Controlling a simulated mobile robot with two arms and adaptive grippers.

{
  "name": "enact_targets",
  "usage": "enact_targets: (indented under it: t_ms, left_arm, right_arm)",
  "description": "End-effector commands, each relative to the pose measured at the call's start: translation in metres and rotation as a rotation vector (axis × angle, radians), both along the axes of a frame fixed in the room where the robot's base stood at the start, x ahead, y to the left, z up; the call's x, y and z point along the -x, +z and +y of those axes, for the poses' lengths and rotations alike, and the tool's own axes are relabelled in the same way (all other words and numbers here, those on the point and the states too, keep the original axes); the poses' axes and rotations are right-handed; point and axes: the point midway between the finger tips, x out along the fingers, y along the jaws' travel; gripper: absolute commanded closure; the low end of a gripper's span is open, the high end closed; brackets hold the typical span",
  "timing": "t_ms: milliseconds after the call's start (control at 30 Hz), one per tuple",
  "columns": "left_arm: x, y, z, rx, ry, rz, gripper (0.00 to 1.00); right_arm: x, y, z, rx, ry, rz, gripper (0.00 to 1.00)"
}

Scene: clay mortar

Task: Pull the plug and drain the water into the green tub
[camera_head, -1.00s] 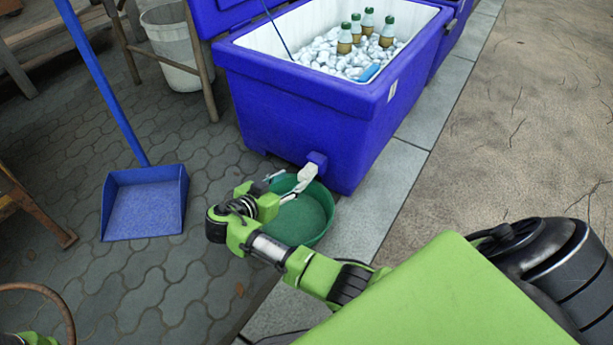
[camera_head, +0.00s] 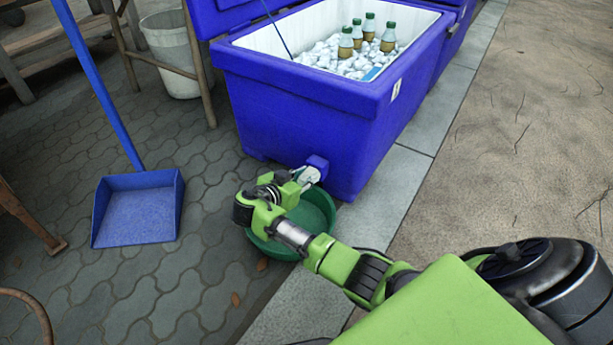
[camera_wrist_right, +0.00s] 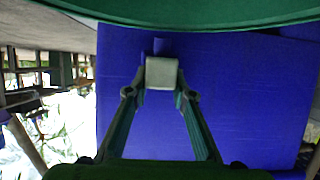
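The blue cooler (camera_head: 300,115) stands open on the paving. A blue drain block (camera_head: 318,162) sticks out low at its near corner, and a pale plug (camera_head: 309,175) is at it. The green tub (camera_head: 318,212) sits below, partly hidden by my right arm. My right gripper (camera_head: 300,178) is at the plug, over the tub. In the right wrist view the fingertips (camera_wrist_right: 161,82) press in on both sides of the pale plug (camera_wrist_right: 162,72). I cannot tell how far the plug sits in the drain. No flowing water shows. My left gripper is out of view.
Ice and several green-capped bottles (camera_head: 368,28) are in the cooler. A blue dustpan (camera_head: 138,208) with a long handle lies on the paving at left. A white bucket (camera_head: 170,50) stands behind wooden legs. Bare ground (camera_head: 510,130) is at right.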

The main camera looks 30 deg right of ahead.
Motion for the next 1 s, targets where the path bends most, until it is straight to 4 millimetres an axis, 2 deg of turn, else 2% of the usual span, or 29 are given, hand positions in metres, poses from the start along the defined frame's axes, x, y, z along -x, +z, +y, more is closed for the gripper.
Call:
enact_targets:
  t_ms: [233,433,700,733,767,1000]
  left_arm:
    - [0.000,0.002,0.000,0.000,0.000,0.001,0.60]
    - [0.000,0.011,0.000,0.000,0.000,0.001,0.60]
    - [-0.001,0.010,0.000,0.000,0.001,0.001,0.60]
    - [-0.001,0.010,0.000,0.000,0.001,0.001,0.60]
    - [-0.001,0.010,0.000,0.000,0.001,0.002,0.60]
    - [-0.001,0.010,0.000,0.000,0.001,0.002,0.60]
  right_arm:
    - [0.002,0.000,0.004,-0.001,0.000,0.002,1.00]
    - [0.012,0.000,0.028,-0.003,-0.001,0.003,1.00]
    - [0.013,-0.002,0.030,-0.003,-0.001,0.004,1.00]
    - [0.013,-0.002,0.030,-0.003,-0.001,0.004,0.69]
    - [0.013,-0.002,0.030,-0.003,-0.001,0.004,0.61]
    - [0.012,-0.001,0.029,-0.001,-0.001,0.002,0.60]
